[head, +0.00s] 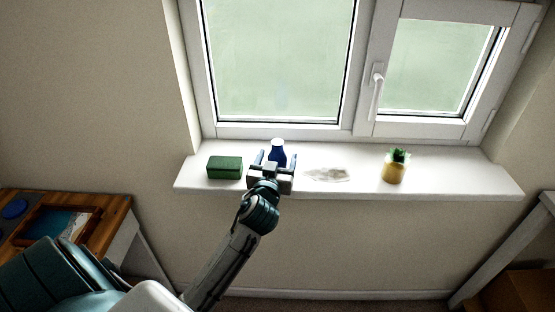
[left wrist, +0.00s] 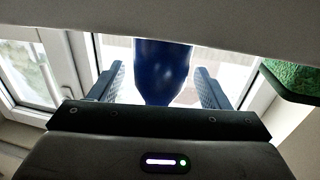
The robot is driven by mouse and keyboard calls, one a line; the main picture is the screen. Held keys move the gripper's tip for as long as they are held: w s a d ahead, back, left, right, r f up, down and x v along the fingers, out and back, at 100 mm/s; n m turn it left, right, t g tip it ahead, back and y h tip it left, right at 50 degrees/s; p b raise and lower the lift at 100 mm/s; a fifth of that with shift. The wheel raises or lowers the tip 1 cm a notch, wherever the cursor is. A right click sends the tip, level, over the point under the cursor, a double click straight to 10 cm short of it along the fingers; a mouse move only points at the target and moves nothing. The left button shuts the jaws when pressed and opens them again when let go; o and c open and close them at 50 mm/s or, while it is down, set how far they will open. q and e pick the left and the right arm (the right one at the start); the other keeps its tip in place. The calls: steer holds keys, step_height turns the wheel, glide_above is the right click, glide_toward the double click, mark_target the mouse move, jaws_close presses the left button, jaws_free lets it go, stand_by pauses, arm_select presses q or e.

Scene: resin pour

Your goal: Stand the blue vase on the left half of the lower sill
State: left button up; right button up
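The blue vase (head: 277,153) is at the left half of the white sill (head: 450,178), just right of a green box. It looks upright; its base is hidden behind my left gripper (head: 277,157). In the left wrist view the vase's blue body (left wrist: 160,72) is between the two fingers of the left gripper (left wrist: 160,80), with a visible gap on each side. The left gripper is open around the vase and does not grip it. My right gripper is not in view.
The green box (head: 224,167) stands close left of the gripper; it also shows in the left wrist view (left wrist: 292,78). A pale patch (head: 328,174) lies right of the vase, then a yellow pot with a green plant (head: 395,167). A window with a handle (head: 376,88) rises behind.

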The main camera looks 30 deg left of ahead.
arm_select(q)
steer(key=shift+w, duration=0.1)
steer(key=b+v, duration=0.3)
steer(key=v, duration=0.9)
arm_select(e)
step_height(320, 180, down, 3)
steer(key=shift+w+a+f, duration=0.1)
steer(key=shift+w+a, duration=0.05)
